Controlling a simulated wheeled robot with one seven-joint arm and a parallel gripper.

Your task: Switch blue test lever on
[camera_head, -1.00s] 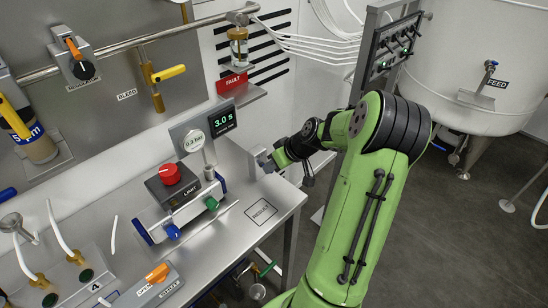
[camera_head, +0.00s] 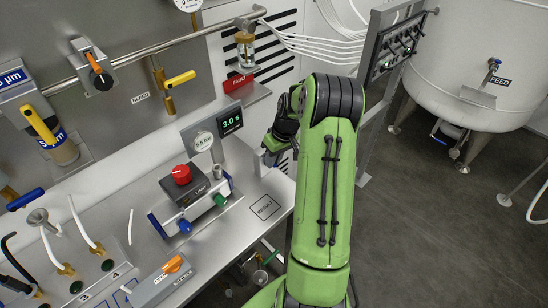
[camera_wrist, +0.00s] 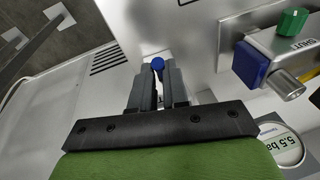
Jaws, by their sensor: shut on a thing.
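A small round blue knob (camera_wrist: 158,63) on a pale stem sits between my fingertips in the wrist view; I take it as the blue test lever. My gripper (camera_wrist: 157,78) is shut on it, one dark finger on each side. In the head view my gripper (camera_head: 268,154) is beside a small grey block at the right end of the steel bench, partly behind my green arm. The lever itself is hidden there, so its on or off position cannot be told.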

